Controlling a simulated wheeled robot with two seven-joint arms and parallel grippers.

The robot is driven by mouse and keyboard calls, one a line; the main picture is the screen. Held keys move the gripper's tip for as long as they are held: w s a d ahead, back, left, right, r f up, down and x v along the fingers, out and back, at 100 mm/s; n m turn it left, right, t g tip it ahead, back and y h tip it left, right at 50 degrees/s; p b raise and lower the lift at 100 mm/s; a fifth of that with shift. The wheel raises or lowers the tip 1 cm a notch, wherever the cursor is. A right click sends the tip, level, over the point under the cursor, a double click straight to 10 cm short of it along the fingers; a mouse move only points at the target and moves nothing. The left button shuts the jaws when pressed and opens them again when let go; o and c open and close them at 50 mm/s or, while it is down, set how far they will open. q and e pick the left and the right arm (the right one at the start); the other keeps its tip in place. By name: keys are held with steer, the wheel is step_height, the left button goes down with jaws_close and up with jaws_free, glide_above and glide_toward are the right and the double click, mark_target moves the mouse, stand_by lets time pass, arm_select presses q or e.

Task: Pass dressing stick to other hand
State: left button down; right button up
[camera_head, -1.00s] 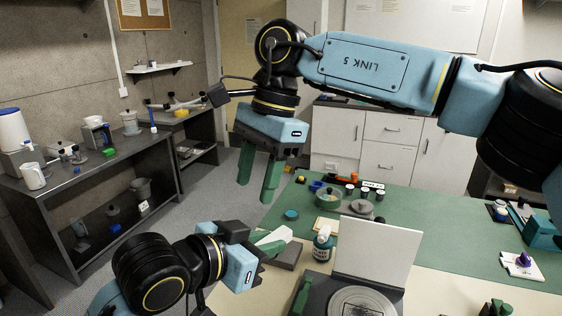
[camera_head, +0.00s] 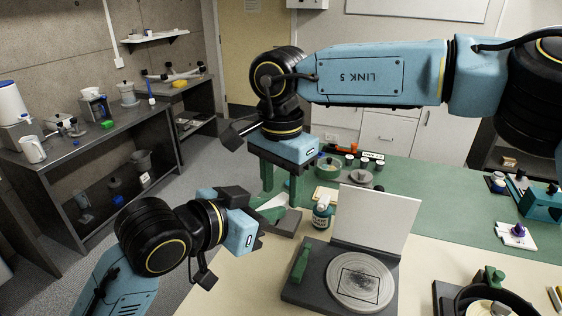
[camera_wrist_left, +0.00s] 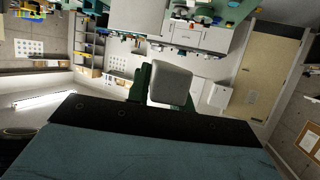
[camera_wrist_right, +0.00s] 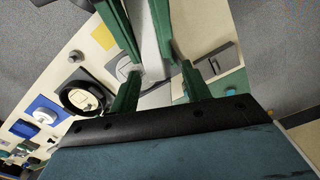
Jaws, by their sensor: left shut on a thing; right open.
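The dressing stick, a pale grey block, is held in my left gripper (camera_head: 270,215), which is shut on it low in the middle of the head view. The stick (camera_wrist_left: 170,86) shows between green fingers in the left wrist view. In the head view its pale end (camera_head: 272,202) shows, the rest being partly hidden by the fingers. My right gripper (camera_head: 282,195) is open and points down, its two green fingers just above and around the stick's area. In the right wrist view a pale grey length (camera_wrist_right: 150,42) lies between green fingers. Contact cannot be told.
A lap machine (camera_head: 292,285) with a raised white lid (camera_head: 374,222) stands to the right. A bottle (camera_head: 322,211) and a dark grey block (camera_head: 288,222) are close by on the table. A black bowl (camera_head: 462,300) is at the front right. The green mat (camera_head: 455,210) has free room.

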steer(key=shift+f, duration=0.65)
jaws_close()
arm_select(q)
steer(key=c, duration=1.2)
jaws_free()
steer(key=shift+d, duration=0.1)
steer(key=shift+o, duration=0.2)
steer(key=shift+s, duration=0.1)
